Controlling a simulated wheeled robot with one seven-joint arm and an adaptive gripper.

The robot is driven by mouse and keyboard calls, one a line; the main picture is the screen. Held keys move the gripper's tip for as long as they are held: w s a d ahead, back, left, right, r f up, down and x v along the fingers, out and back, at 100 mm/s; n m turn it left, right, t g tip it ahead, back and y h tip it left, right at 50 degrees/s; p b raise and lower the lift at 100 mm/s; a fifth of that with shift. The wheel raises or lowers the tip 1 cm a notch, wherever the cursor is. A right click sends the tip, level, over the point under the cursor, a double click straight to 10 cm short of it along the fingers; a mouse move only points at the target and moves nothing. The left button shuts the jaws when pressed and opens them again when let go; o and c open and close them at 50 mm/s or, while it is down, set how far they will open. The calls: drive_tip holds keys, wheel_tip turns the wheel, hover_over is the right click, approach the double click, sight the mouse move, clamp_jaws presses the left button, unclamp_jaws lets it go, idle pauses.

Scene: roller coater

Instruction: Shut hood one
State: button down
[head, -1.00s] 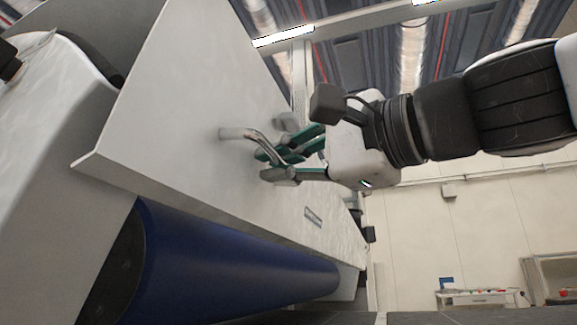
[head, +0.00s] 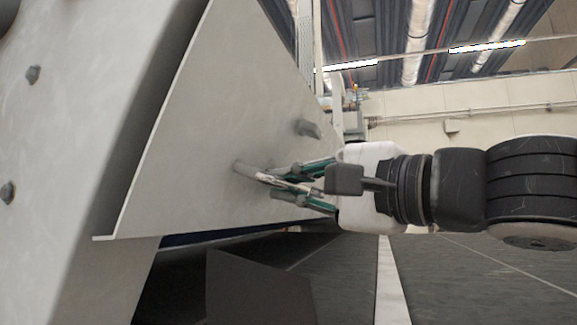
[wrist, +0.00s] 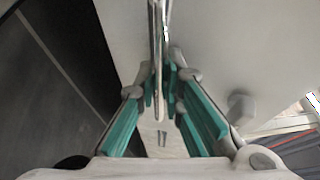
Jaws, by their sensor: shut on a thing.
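Hood one looks to be the large light-grey panel (head: 195,125) with a bent lower lip in the head view. It slants away from me and also fills much of the wrist view (wrist: 215,45). A metal bar handle (head: 246,171) stands out from its face. My gripper (head: 288,183) is shut on this handle from the right. In the wrist view, the handle (wrist: 158,35) runs in between the green-padded fingers of my gripper (wrist: 160,80). The fingers hide the far part of the handle. Only a thin dark-blue strip of the roller (head: 225,236) shows under the hood's lower edge.
A grey machine side wall (head: 75,130) with bolts stands at the left, with a dark gap between it and the hood. A second grey knob or handle end (head: 307,128) sticks out beyond my gripper. Dark floor (head: 470,270) at the lower right is clear.

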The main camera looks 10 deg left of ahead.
drive_tip(key=shift+a+f, duration=0.15)
drive_tip(key=shift+f, duration=0.55)
drive_tip(key=c, duration=2)
unclamp_jaws()
drive_tip(key=shift+o, duration=0.2)
drive_tip(key=r+v, duration=0.1)
drive_tip(key=v, duration=1.1)
drive_tip(key=shift+f, duration=0.3)
drive_tip(key=shift+s, duration=0.1)
